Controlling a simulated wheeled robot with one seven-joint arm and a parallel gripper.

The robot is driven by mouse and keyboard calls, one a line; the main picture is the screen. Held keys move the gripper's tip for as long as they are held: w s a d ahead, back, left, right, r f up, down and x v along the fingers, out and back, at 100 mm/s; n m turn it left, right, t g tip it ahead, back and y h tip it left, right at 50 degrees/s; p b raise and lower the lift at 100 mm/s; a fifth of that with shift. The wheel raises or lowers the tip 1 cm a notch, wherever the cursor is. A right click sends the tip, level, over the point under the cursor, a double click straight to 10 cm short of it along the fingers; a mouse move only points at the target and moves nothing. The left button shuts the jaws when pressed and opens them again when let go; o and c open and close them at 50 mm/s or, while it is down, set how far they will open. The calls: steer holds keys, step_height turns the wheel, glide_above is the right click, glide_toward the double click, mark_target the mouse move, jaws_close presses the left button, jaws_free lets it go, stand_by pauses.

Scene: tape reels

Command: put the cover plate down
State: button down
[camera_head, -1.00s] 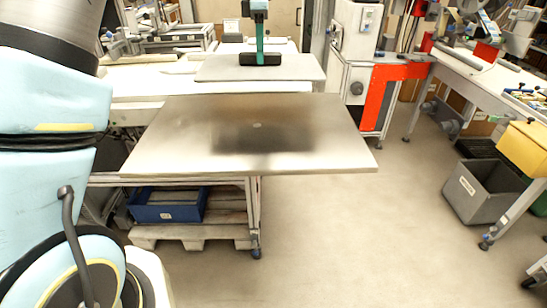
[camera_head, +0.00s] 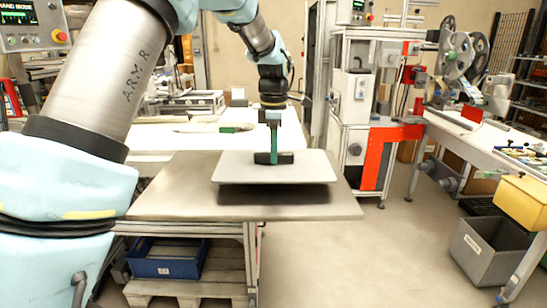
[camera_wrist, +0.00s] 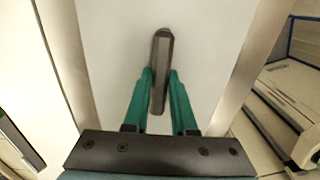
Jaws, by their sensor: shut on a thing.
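The cover plate (camera_head: 315,172) is a thin, pale grey, flat sheet with a black bar handle on top. It is level and appears a little above the brown-grey metal table top (camera_head: 160,200), with a dark shadow under its front edge. My gripper (camera_head: 273,153) points down from above and is shut on the handle. In the wrist view the green fingers (camera_wrist: 159,88) pinch the dark handle (camera_wrist: 161,50) from both sides, with the plate (camera_wrist: 105,40) below them. The plate hides part of the table top.
A white bench (camera_head: 150,137) with a few items stands behind the metal table. A blue crate (camera_head: 168,258) sits on a pallet below. To the right are a machine with an orange-red panel (camera_head: 377,165), a bench with reels, and a grey bin (camera_head: 488,250). The floor between is clear.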

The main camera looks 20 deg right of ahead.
steer(key=shift+f, duration=0.95)
steer(key=shift+f, duration=0.1)
steer(key=c, duration=0.7)
jaws_free()
steer(key=shift+f, duration=0.1)
step_height(320, 180, up, 12)
steer(key=shift+r+b, duration=0.2)
steer(key=shift+b, duration=0.5)
